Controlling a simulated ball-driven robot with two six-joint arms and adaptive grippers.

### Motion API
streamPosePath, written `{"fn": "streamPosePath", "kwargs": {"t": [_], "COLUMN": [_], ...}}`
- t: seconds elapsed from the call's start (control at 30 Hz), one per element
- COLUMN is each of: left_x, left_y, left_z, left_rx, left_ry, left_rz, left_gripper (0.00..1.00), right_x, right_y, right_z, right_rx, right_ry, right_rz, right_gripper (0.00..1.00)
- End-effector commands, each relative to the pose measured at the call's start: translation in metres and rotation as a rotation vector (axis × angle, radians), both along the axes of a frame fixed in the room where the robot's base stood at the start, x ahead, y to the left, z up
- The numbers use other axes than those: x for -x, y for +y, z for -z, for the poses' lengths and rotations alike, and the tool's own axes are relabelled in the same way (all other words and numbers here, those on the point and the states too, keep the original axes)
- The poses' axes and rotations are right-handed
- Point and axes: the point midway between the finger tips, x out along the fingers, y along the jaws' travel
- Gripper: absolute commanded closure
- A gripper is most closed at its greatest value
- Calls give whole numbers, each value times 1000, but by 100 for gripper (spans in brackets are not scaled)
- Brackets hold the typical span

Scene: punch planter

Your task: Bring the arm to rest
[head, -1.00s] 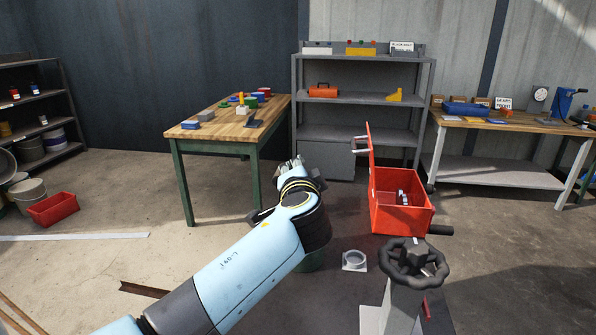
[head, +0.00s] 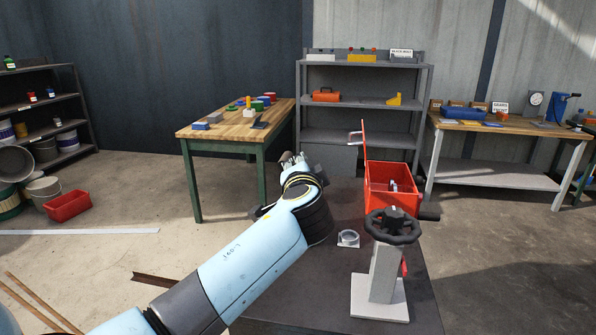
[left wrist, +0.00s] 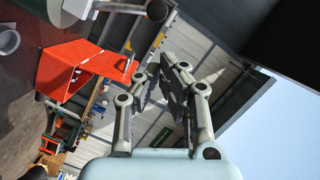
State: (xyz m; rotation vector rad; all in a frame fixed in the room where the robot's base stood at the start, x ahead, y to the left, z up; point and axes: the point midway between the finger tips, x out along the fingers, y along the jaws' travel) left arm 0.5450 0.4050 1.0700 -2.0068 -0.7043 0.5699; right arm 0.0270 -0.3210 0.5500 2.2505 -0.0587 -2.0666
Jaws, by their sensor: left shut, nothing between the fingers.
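My left arm comes in from the lower left of the head view. Its gripper (head: 291,158) points away from me, in front of the grey shelf and apart from any object. In the left wrist view the two fingers (left wrist: 172,80) are close together with nothing between them, so the gripper is shut and empty. My right gripper shows in neither view.
An open red toolbox (head: 392,184) and a grey pedestal with a black handwheel (head: 392,226) stand right of my arm. A light ring-shaped part (head: 348,239) lies near them. A wooden workbench (head: 240,121) stands behind left, a grey shelf (head: 362,101) behind.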

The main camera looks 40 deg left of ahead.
Motion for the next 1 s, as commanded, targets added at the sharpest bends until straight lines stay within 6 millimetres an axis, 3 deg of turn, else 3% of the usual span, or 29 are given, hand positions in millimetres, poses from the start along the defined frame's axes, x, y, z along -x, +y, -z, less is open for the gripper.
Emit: {"fn": "streamPosePath", "kwargs": {"t": [0.13,0.4,0.57,0.63,0.73,0.8,0.9,1.0], "left_x": [0,0,2,12,48,88,143,184], "left_y": [0,0,0,1,2,-4,-23,-45], "left_z": [0,0,1,7,29,51,77,91], "left_rx": [0,-1,5,38,165,309,506,649], "left_ry": [0,1,2,10,47,99,200,294], "left_rz": [0,0,-2,-15,-58,-96,-127,-132], "left_gripper": [100,100,100,100,100,100,100,100], "right_x": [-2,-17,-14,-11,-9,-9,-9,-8], "right_y": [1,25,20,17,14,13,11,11], "right_z": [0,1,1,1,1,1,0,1], "right_rx": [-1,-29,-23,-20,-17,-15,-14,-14], "right_ry": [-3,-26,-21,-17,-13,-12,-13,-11], "right_rz": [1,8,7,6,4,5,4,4], "right_gripper": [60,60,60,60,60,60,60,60]}}
